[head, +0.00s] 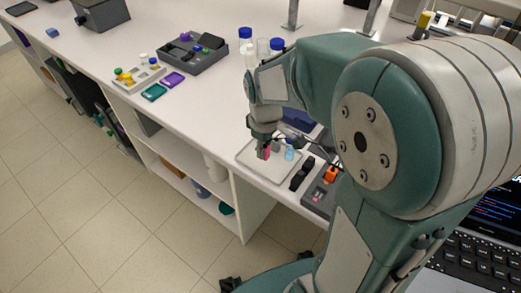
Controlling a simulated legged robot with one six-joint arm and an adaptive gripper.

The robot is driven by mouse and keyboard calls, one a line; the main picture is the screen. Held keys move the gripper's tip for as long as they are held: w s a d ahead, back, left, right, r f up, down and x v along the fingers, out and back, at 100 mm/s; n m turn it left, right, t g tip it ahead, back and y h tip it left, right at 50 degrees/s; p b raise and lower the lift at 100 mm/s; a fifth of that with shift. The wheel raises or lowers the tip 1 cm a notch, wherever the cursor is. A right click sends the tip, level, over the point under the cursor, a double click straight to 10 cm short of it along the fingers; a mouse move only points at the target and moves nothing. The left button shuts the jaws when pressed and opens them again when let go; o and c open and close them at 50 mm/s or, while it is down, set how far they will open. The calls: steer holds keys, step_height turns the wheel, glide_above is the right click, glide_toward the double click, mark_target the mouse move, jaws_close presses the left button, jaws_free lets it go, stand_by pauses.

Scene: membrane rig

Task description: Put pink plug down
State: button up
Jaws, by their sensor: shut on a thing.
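The pink plug (266,153) is a small pink-red piece low in the head view's middle. My gripper (265,147) points down and is shut on it. The plug is over the pale tray (249,160) near the front edge of the bench. I cannot tell whether its lower end touches the tray. A light blue piece (290,153) stands on the tray just right of the plug. My arm hides part of the bench behind and to the right.
Black parts (301,174) and a grey block with an orange piece (330,175) lie right of the tray. Blue-capped bottles (245,38) stand behind. A grey case (187,53) and a tray of small vials (136,75) are at left.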

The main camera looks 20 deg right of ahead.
mark_target(261, 164)
steer(key=shift+w+f, duration=0.25)
steer(key=shift+f, duration=0.05)
steer(key=f, duration=0.3)
steer(key=shift+w+a+f, duration=0.2)
steer(key=shift+a+f, duration=0.05)
steer(key=shift+a, duration=0.05)
steer(key=o, duration=0.9)
steer(key=shift+d, duration=0.1)
steer(key=shift+c, duration=0.2)
